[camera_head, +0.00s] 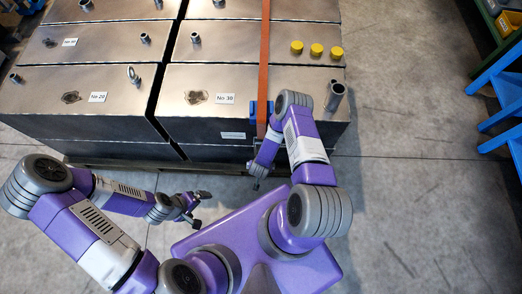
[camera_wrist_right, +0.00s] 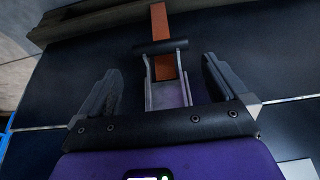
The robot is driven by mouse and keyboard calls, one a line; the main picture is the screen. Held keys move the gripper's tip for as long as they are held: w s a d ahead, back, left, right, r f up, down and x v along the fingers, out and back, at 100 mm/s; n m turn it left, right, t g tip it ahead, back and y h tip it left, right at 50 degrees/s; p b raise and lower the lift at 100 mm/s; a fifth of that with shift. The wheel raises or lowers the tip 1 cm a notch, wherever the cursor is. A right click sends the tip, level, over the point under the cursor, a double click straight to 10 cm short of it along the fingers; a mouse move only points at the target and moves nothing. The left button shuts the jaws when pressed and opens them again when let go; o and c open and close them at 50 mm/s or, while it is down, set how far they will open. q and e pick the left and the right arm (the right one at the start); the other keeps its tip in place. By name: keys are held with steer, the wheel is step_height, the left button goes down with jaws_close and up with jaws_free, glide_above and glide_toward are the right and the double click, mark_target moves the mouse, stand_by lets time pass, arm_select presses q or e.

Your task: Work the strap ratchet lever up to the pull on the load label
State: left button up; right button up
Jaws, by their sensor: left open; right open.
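An orange strap (camera_head: 264,50) runs over the metal boxes and down their front face to a blue ratchet (camera_head: 261,110). A small white load label (camera_head: 233,135) is on the front face, left of the ratchet. In the right wrist view, the ratchet lever (camera_wrist_right: 165,88) is a metal frame with a dark crossbar (camera_wrist_right: 161,47); the strap (camera_wrist_right: 159,18) passes behind it. My right gripper (camera_wrist_right: 160,70) is open, its fingers apart on either side of the lever. In the head view, my right arm partly hides the ratchet. My left gripper (camera_head: 197,207) is open and empty, away from the boxes.
Grey metal boxes (camera_head: 75,95) with pipe stubs, number plates and yellow caps (camera_head: 316,49) fill the upper left. A blue rack (camera_head: 500,85) stands at the right edge. The concrete floor (camera_head: 405,190) between them is clear.

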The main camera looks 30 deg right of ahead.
steer(key=b+x, duration=0.2)
steer(key=x, duration=0.4)
steer(key=shift+r, duration=0.1)
steer(key=c, duration=1.3)
steer(key=shift+s, duration=0.15)
